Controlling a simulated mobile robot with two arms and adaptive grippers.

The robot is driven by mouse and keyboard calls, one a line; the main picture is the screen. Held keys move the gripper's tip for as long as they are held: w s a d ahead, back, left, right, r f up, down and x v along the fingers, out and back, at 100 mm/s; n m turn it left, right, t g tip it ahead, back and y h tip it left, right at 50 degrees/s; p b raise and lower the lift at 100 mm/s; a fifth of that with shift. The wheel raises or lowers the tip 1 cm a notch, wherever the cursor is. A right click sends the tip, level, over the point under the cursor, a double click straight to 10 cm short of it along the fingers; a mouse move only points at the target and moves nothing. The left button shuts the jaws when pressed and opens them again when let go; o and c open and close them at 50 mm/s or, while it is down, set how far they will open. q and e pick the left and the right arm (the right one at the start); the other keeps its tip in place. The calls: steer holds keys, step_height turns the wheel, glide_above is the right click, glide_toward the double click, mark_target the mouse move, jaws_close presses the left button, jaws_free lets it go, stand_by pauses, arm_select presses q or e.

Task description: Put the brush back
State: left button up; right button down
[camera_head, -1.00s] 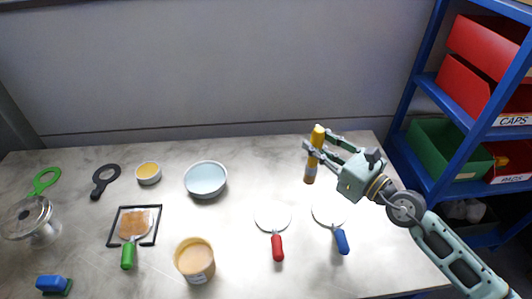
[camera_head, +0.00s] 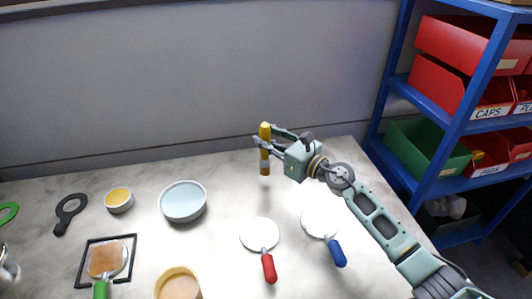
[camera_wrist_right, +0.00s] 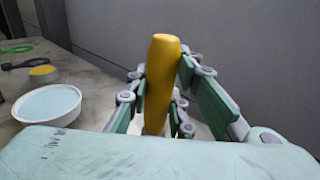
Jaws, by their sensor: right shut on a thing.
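The brush (camera_head: 265,163) has a yellow handle at the top and a brown lower end, and it is upright near the back of the table. My right gripper (camera_head: 263,144) is shut around its handle. Whether the lower end touches the table, I cannot tell. In the right wrist view the yellow brush handle (camera_wrist_right: 161,85) stands between the green fingers, and its lower end is hidden behind my gripper's body. My left gripper is not in view.
A pale blue bowl (camera_head: 183,203) and a small yellow-filled cup (camera_head: 119,200) stand left of the brush. Red-handled (camera_head: 268,268) and blue-handled (camera_head: 337,253) tools with round white discs lie in front. A tan-filled pot (camera_head: 178,285) is at the front edge. A blue shelf (camera_head: 462,125) stands right.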

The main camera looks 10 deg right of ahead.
mark_target(265, 151)
step_height(265, 151, down, 3)
steer(key=shift+f+b, duration=0.1)
steer(key=shift+b, duration=0.25)
steer(key=shift+f, duration=0.35)
steer(key=c, duration=1.5)
jaws_free()
steer(key=shift+c, duration=0.2)
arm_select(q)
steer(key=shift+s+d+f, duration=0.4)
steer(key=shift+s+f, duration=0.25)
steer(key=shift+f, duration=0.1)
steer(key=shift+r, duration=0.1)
